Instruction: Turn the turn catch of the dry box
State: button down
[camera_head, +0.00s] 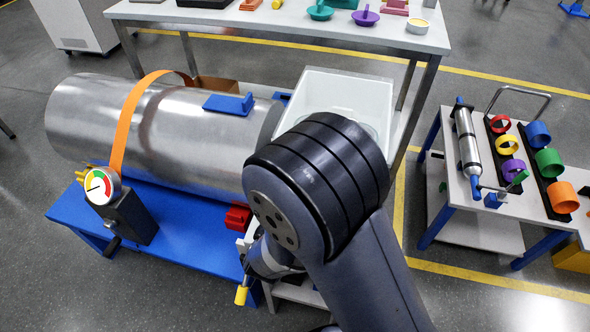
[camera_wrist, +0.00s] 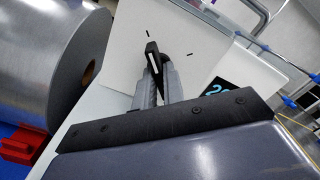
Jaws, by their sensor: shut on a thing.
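The dry box (camera_head: 350,90) is the white box with a clear-looking top in the head view, partly hidden behind my arm. In the wrist view its pale front panel (camera_wrist: 120,55) fills the upper middle. The turn catch (camera_wrist: 152,50) is a black bar with a white line. Its upper end points up and slightly left, roughly toward one dark tick mark; another tick lies to its right. My gripper (camera_wrist: 158,78) is shut on the catch, with the grey fingers on either side of it.
A large metal cylinder (camera_head: 190,130) with an orange strap lies on a blue stand (camera_head: 180,245) to the left. A red block (camera_wrist: 18,148) sits below it. A black display (camera_wrist: 217,88) with blue digits is right of the fingers. A side table (camera_head: 470,205) stands right.

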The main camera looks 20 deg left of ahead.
jog(key=shift+n, duration=0.3)
dwell(0.4)
jog(key=c, duration=1.5)
grip_release()
jog(key=s, duration=0.7)
jog(key=s+d+p, duration=0.1)
jog(key=s, duration=0.2)
jog(key=shift+s, duration=0.4)
jog(key=shift+d, duration=0.1)
jog(key=shift+w, duration=0.1)
